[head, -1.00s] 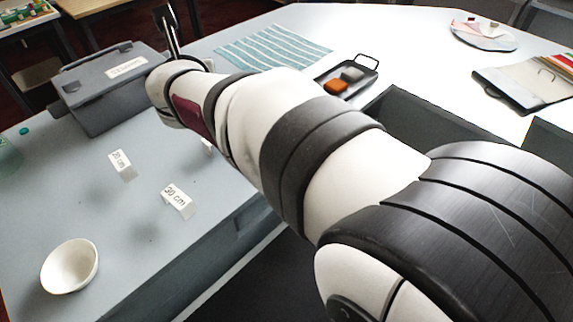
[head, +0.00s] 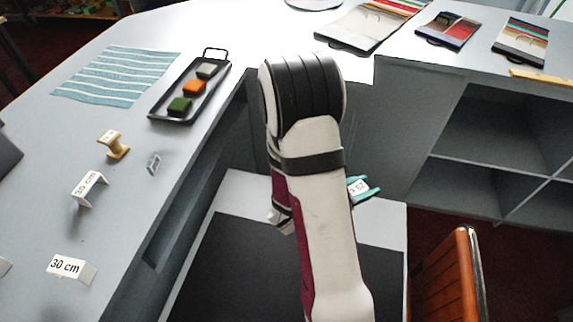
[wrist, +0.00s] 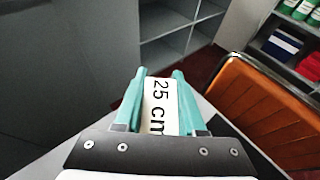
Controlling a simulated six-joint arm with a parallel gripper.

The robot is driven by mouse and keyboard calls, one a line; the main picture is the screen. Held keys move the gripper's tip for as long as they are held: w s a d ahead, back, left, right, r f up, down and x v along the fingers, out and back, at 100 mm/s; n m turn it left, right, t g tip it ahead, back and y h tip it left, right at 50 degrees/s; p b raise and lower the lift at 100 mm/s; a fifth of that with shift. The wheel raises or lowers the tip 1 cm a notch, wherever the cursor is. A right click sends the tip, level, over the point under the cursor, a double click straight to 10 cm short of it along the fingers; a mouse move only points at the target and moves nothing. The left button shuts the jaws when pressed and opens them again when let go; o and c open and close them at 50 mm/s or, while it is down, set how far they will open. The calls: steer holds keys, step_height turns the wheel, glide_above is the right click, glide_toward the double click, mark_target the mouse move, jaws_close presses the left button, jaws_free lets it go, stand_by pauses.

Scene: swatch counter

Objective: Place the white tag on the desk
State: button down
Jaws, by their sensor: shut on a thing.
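A white tag reading "25 cm" (wrist: 161,105) is between the teal fingers of my gripper (wrist: 158,85). My gripper (head: 362,187) is shut on this tag, and part of the tag (head: 358,187) shows behind my arm in the head view. It is held over the low area right of the counter; its height above the surface is unclear. A low white desk (head: 388,222) with a dark mat (head: 235,265) lies below, partly hidden by my arm. Another white tag reading "30 cm" (head: 66,266) and one more folded white tag (head: 88,188) stand on the counter.
An orange chair (head: 447,278) stands right of the desk. Open shelves (head: 490,140) are behind.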

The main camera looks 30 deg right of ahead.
steer(key=shift+m+g, duration=0.3)
steer(key=shift+g, duration=0.1)
steer(key=w+a+f, duration=0.1)
steer(key=w+f, duration=0.1)
steer(key=w, duration=0.1)
steer(key=w+a+f, duration=0.1)
steer(key=w+f, duration=0.2)
steer(key=w+a+f, duration=0.2)
steer(key=f, duration=0.1)
steer(key=shift+w, duration=0.4)
step_height(320, 180, down, 3)
steer(key=shift+w+f, duration=0.1)
steer(key=shift+f, duration=0.45)
steer(key=shift+f, duration=0.15)
steer(key=c, duration=0.5)
jaws_free()
